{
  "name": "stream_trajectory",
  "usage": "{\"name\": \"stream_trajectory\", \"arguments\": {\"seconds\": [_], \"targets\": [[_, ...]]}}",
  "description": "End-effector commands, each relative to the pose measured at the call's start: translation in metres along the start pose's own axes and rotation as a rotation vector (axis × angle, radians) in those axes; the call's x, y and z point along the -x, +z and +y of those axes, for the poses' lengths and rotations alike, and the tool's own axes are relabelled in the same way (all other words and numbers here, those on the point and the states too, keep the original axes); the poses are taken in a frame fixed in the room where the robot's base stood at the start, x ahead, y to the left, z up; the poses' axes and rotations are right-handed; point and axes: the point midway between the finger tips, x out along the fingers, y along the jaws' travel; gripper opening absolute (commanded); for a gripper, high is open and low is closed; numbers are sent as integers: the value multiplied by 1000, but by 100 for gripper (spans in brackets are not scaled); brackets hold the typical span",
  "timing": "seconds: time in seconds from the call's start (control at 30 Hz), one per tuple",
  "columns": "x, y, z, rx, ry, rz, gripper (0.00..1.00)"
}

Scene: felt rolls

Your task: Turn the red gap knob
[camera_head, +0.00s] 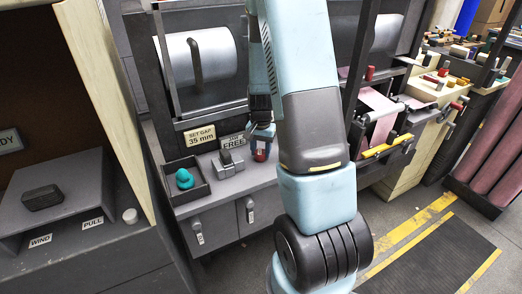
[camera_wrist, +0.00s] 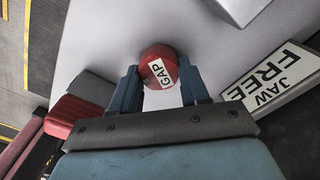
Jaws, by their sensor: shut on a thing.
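The red gap knob (camera_wrist: 156,62) shows in the wrist view with a white "GAP" label, tilted in the picture. My gripper (camera_wrist: 160,82) has its two blue fingers on either side of the knob and is shut on it. In the head view the knob (camera_head: 262,150) shows as a small red patch on the grey bench, below my gripper (camera_head: 262,135). My arm hides the area to the right of it.
A "JAW FREE" sign (camera_wrist: 274,78) stands close beside the knob. A "SET GAP 35 mm" sign (camera_head: 200,135) is on the machine. A grey block (camera_head: 231,162) and a tray (camera_head: 205,190) with a teal object (camera_head: 184,179) sit to the left on the bench.

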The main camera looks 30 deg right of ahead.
Motion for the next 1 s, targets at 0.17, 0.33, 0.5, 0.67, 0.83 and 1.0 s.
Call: {"name": "stream_trajectory", "arguments": {"seconds": [0.17,0.33,0.5,0.67,0.83,1.0], "targets": [[0,0,-1,164,-2,1,15],[1,0,-2,241,-2,2,15],[1,0,-2,248,-2,2,15],[1,0,-3,247,-2,2,47],[0,0,-2,246,-1,2,63],[0,0,-2,245,-1,1,71]]}}
